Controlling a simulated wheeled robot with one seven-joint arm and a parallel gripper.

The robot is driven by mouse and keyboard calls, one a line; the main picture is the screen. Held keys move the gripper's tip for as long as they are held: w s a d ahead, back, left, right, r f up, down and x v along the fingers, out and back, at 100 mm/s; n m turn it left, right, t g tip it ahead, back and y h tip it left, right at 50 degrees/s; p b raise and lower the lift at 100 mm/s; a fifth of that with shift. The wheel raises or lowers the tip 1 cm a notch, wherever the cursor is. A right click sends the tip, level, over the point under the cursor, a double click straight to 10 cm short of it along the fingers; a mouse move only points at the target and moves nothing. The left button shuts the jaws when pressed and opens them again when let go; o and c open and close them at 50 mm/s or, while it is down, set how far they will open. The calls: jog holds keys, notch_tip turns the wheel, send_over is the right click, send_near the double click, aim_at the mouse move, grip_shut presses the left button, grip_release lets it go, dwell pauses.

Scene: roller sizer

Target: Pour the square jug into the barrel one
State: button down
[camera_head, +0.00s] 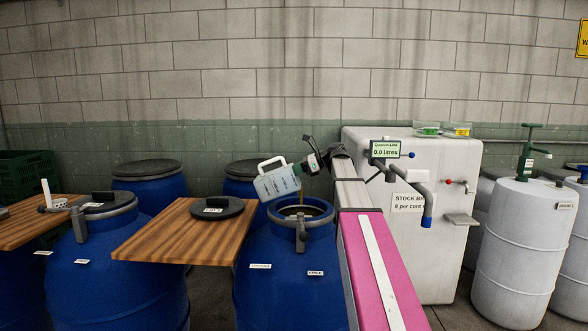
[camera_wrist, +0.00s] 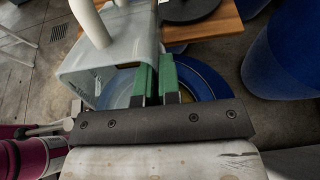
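The square jug (camera_head: 277,182), pale and translucent with a white handle, is tilted in the air above an open blue barrel (camera_head: 285,285). A thin brownish streak shows between the jug and the barrel's mouth, like liquid running down. The barrel's small labels are too small to read surely, so I cannot confirm it is barrel one. My gripper (camera_head: 314,165) is shut on the jug from the right. In the wrist view my green fingertips (camera_wrist: 154,80) are close together at the jug (camera_wrist: 110,58), with the barrel's rim (camera_wrist: 207,73) below. The exact grip point is unclear.
A wooden board (camera_head: 170,232) with a dark round lid (camera_head: 222,209) is left of the barrel. Another blue barrel (camera_head: 110,270) with a lid stands further left. A white stock tank (camera_head: 400,250) with a display reading 0.0 litres (camera_head: 385,149) stands right. White drums (camera_head: 522,245) are beyond.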

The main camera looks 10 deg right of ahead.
jog(key=shift+s+d+f+t+y, duration=0.15)
jog(key=shift+d+f+y, duration=0.15)
jog(key=shift+f+y, duration=0.35)
jog(key=shift+d+f+t+y, duration=0.2)
jog(key=shift+d+f+y, duration=0.05)
jog(key=shift+f+y, duration=0.4)
jog(key=shift+s+d+f+t+y, duration=0.15)
jog(key=shift+d+f+y, duration=0.15)
jog(key=shift+f+y, duration=0.35)
jog(key=shift+s+d+f+t+y, duration=0.1)
jog(key=shift+d+f+t+y, duration=0.2)
jog(key=shift+y, duration=0.4)
jog(key=shift+d+f+t+y, duration=0.1)
jog(key=shift+d+y, duration=0.3)
jog(key=shift+y, duration=0.25)
jog(key=shift+s+d+f+t+y, duration=0.1)
jog(key=shift+d+f+y, duration=0.2)
jog(key=shift+y, duration=0.4)
jog(key=shift+d+r, duration=0.1)
jog(key=shift+r, duration=0.05)
